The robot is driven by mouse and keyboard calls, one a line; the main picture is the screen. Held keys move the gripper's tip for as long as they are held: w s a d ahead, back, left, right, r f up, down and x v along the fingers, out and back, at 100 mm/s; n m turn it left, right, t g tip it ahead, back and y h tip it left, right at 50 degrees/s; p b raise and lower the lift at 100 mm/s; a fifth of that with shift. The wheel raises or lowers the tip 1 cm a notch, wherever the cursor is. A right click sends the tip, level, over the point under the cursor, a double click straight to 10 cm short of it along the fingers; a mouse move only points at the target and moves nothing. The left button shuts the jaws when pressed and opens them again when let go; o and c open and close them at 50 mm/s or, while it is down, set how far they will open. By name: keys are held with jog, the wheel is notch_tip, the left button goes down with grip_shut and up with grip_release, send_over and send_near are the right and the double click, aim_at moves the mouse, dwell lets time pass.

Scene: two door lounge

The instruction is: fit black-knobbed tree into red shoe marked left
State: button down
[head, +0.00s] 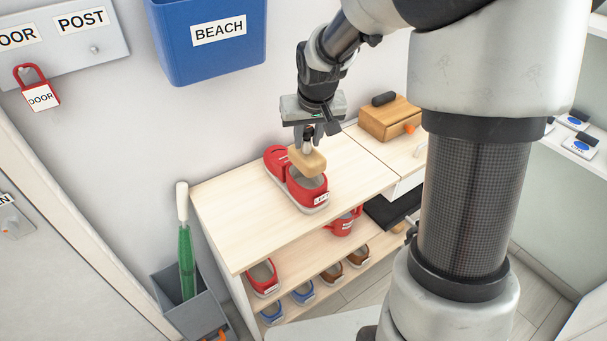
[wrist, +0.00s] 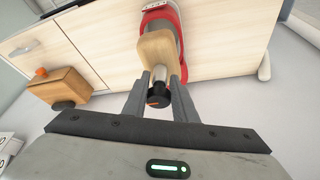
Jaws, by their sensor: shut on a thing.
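My gripper (head: 307,138) is shut on the stem of a pale wooden shoe tree (head: 307,161). In the wrist view the tree's black knob (wrist: 158,95) sits between the two fingers, with the wooden block (wrist: 156,48) beyond it. A red shoe (head: 314,194) with a grey sole and a white label, apparently LEFT, stands on the wooden bench top. The tree is over the shoe's opening and hides part of it. I cannot tell whether tree and shoe touch. The shoe shows partly behind the block in the wrist view (wrist: 168,16).
A wooden block with dark and orange knobs (head: 386,119) sits at the bench's back right. A green umbrella (head: 186,255) stands left. A blue BEACH bin (head: 205,45) hangs above.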

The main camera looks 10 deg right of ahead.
aim_at(307, 167)
notch_tip(307, 167, down, 9)
jog(key=shift+w+f+b, duration=0.1)
jog(key=shift+b, duration=0.55)
jog(key=shift+f, duration=0.2)
jog(key=c, duration=1.4)
grip_release()
jog(key=shift+c, duration=0.2)
